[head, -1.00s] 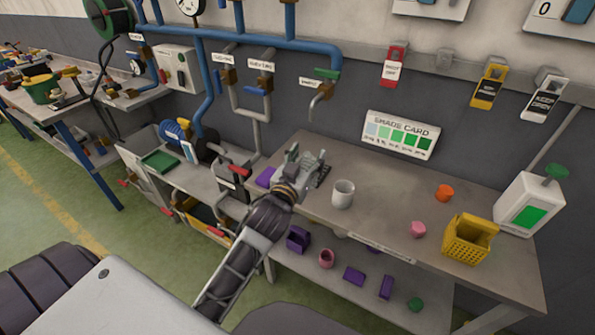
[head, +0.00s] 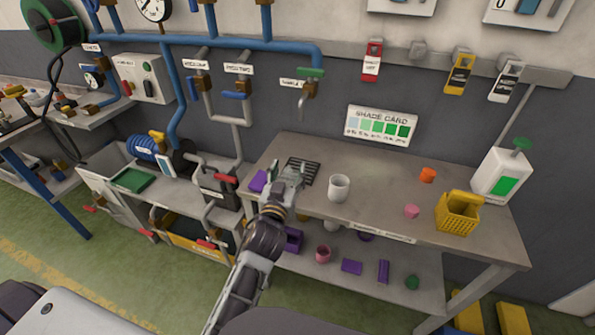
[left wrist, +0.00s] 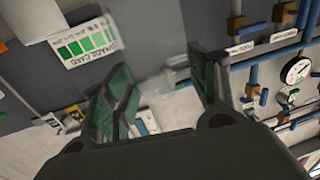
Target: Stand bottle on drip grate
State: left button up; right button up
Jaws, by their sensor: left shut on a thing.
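The drip grate (head: 306,167) is a dark slatted square on the workbench, under the sample tap. My left gripper (head: 291,176) is at the grate's near left side and covers part of it. In the left wrist view my left gripper (left wrist: 163,88) has its fingers apart, with a faint, see-through shape between them. This looks like the clear bottle (left wrist: 178,73), held in the fingers. Its outline is hard to make out, and I cannot tell whether it touches the grate. My right gripper is not in view.
A white mug (head: 339,188) stands right of the grate. A purple block (head: 258,181) lies to its left. A pink piece (head: 411,211), an orange piece (head: 428,174), a yellow basket (head: 458,213) and a white dispenser (head: 499,176) are further right. The sample tap (head: 307,88) hangs above.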

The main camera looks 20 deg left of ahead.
pick_arm(q)
jog(key=shift+d, duration=0.1)
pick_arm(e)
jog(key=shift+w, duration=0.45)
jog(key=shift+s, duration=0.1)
pick_arm(q)
jog(key=shift+w, duration=1.1)
jog(key=w+a+p, duration=0.1)
jog(key=w+p, duration=0.1)
jog(key=w, duration=1.3)
jog(key=shift+a, duration=0.4)
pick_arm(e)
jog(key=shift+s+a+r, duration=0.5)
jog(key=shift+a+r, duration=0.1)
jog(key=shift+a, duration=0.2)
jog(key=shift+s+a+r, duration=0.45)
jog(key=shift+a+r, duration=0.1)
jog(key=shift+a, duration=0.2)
